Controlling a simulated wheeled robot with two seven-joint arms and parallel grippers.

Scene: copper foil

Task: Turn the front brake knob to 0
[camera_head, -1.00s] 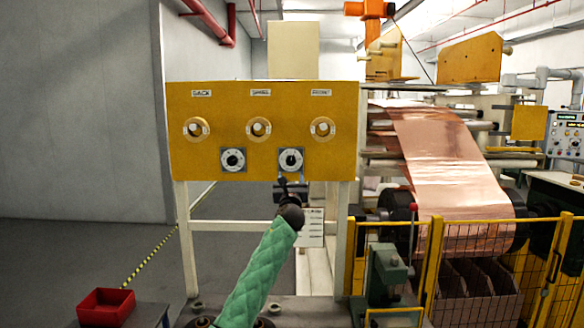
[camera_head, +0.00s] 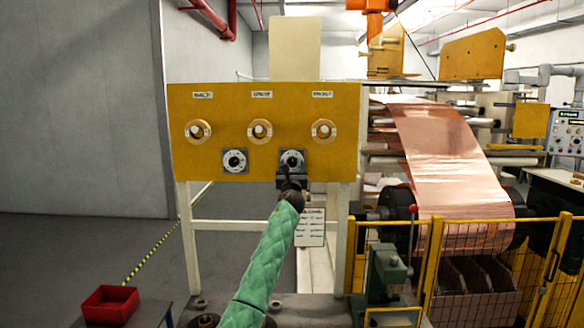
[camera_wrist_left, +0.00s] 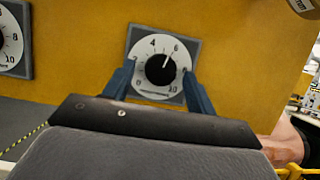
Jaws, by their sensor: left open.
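The front brake knob (camera_wrist_left: 161,69) is a round black knob on a white numbered dial in a grey square plate. In the left wrist view its white mark points up and slightly right, near the 6. In the head view it is the right-hand lower dial (camera_head: 292,160) on the yellow panel (camera_head: 225,115), below the column that appears to be labelled FRONT. My left gripper (camera_wrist_left: 158,82) is open, its two blue fingers on either side of the dial and no contact with the knob visible. In the head view the gripper (camera_head: 291,183) overlaps the dial's lower part. My right gripper is out of view.
Another dial (camera_head: 234,161) sits left on the panel, with three brass-ringed knobs (camera_head: 260,130) above. Copper foil (camera_head: 440,160) runs over rollers at right, behind a yellow fence (camera_head: 432,265). A red bin (camera_head: 110,304) stands at lower left.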

